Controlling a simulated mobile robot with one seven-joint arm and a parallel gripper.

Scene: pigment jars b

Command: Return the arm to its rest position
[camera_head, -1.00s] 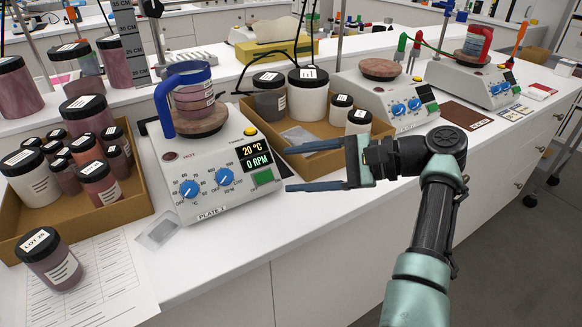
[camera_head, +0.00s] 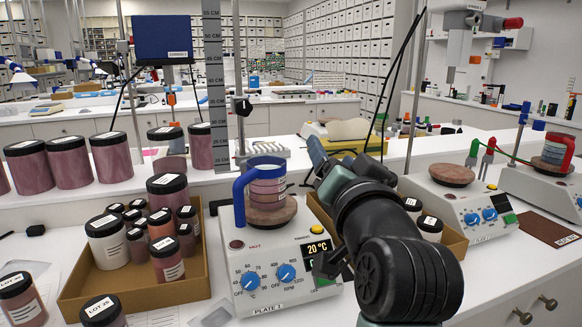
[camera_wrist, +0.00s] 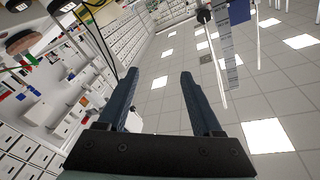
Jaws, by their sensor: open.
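My arm (camera_head: 395,255) is raised and folded in front of the bench in the head view, its elbow close to the camera. My gripper (camera_head: 316,165) points up and away, above the area right of the left hotplate (camera_head: 262,250). In the wrist view my gripper (camera_wrist: 190,85) shows two dark blue fingers, spread apart with nothing between them. That view looks at the ceiling and room, tilted. The arm hides part of the hotplate's display and much of the cardboard tray behind it.
A cardboard tray (camera_head: 189,289) of several pigment jars stands left of the hotplate. A blue-handled vessel (camera_head: 268,188) sits on the hotplate. A measuring post (camera_head: 216,110) rises behind. Other hotplates (camera_head: 445,200) stand at right. The space above the bench around the gripper is fairly clear.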

